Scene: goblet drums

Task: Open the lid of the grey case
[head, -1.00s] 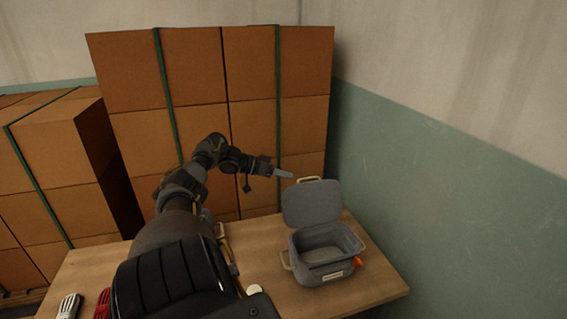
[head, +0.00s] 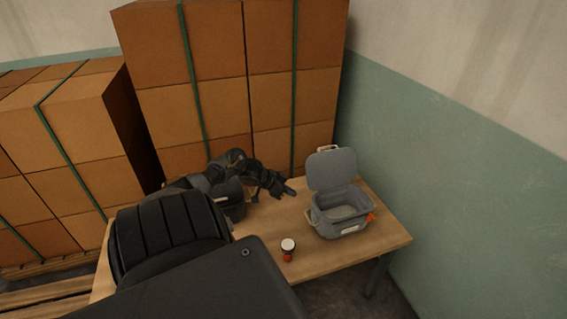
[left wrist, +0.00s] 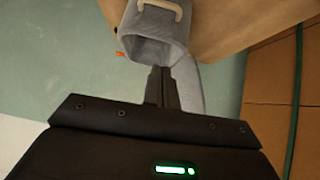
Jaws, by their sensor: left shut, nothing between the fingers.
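The grey case (head: 340,218) stands on the right part of the wooden table in the head view. Its lid (head: 332,169) is raised and stands upright at the back, and the inside looks empty. In the left wrist view the case (left wrist: 135,30) is at the top, with a pale handle (left wrist: 161,7); the lid (left wrist: 187,88) shows beside my fingers. My left gripper (head: 291,191) is shut and empty, to the left of the lid and apart from it in the head view. Its closed fingers also show in the left wrist view (left wrist: 161,72). My right gripper is not in view.
A small goblet drum (head: 288,249) with a white top and red base stands on the table (head: 365,249), left of the case. Stacked cartons (head: 290,100) rise behind the table. A green and white wall (head: 440,150) is close on the right.

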